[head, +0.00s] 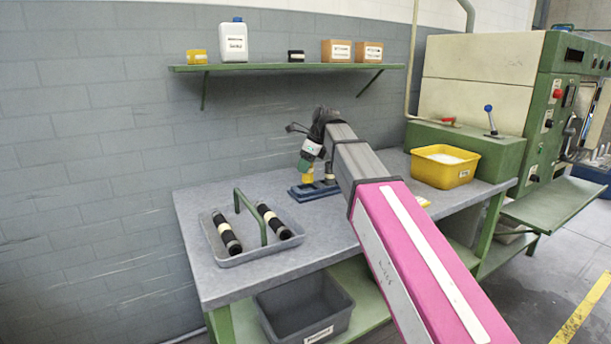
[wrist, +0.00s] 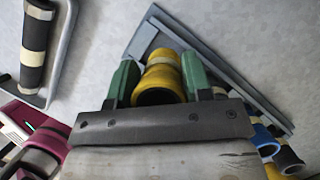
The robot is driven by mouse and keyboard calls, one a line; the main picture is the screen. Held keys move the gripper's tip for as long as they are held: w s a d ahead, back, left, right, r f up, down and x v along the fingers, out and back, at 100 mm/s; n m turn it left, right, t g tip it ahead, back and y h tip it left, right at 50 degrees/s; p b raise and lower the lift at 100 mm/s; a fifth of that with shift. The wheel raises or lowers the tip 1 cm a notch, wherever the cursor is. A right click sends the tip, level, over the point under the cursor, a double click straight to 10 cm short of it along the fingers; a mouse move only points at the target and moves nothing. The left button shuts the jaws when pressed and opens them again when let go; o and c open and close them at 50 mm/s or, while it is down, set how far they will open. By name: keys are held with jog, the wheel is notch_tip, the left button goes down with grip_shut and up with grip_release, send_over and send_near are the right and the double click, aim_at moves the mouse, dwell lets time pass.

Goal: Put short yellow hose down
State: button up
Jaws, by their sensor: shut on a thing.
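The short yellow hose (wrist: 161,76), with a paler band around it, sits between the two green fingers of my gripper (wrist: 160,78) in the wrist view. My gripper is shut on it. In the head view my gripper (head: 308,162) points down over the bench, with the yellow hose (head: 307,175) below it. A blue flat stand (head: 300,194) lies directly beneath; its raised edge also shows around the hose in the wrist view (wrist: 225,70). I cannot tell whether the hose touches the stand. My arm hides part of the stand.
A grey tray (head: 236,261) with a green handle holds two black hoses (head: 227,234) at the bench's left. A yellow bin (head: 445,168) stands at the right. Several coloured tube ends (wrist: 266,138) show at the wrist view's lower right. Bare bench (head: 318,238) lies beside the tray.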

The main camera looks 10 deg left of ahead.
jog(key=shift+f, duration=1.85)
jog(key=shift+f, duration=0.1)
jog(key=o, duration=1)
jog(key=shift+c, duration=0.2)
jog(key=v, duration=1.2)
jog(key=shift+d, duration=0.1)
